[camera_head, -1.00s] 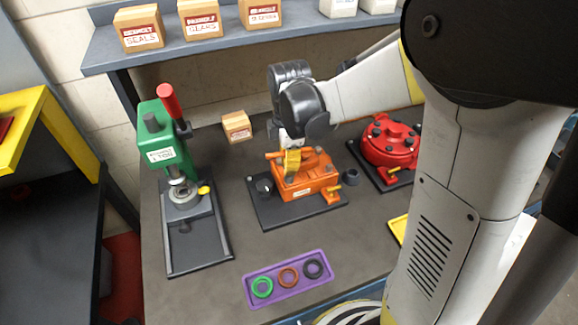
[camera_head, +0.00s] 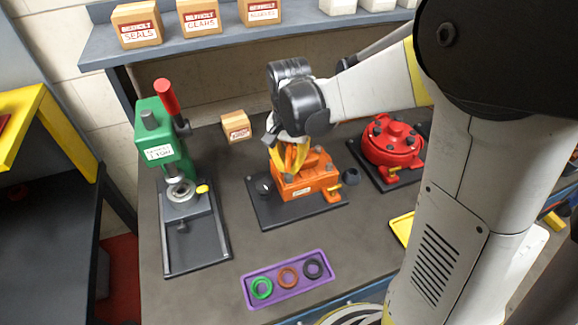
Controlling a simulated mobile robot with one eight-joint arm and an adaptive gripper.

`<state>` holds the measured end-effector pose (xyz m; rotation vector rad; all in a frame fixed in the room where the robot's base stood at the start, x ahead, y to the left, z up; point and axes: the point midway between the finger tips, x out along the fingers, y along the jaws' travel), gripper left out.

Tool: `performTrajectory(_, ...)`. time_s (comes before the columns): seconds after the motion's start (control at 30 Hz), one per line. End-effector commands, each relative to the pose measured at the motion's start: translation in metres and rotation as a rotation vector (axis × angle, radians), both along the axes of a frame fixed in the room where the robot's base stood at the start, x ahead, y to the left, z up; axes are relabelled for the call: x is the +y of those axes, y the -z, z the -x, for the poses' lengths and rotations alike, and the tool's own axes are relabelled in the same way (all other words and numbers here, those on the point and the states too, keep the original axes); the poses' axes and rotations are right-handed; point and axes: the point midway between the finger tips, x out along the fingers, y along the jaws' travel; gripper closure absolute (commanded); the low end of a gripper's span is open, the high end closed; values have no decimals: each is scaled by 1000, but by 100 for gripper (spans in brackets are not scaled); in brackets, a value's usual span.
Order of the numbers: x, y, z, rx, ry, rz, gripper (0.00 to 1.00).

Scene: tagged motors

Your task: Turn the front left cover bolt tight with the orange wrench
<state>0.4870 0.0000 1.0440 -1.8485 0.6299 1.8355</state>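The orange motor (camera_head: 307,183) sits on a dark base plate (camera_head: 272,216) in the middle of the bench. Several dark bolt heads show on it, but its front left cover bolt cannot be made out clearly. My gripper (camera_head: 288,168) points down over the left part of the motor's top, its yellow fingers at or just above the cover. Whether the fingers touch the cover cannot be told. The orange wrench cannot be told apart from the fingers and the orange housing. What is between the fingers is hidden.
A green press (camera_head: 165,148) stands left of the motor, and a red motor (camera_head: 392,143) stands right. A purple tray (camera_head: 289,296) with rings lies in front. A small cardboard box (camera_head: 236,126) stands behind. Bare bench lies between motor and tray.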

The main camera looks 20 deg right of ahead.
Motion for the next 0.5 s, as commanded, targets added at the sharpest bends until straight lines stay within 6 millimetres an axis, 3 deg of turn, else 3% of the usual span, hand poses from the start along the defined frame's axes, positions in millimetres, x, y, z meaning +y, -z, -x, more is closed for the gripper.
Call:
performTrajectory(0.2,0,3,2,5,77,-1,100)
performTrajectory(0.5,1,4,1,22,39,5,100)
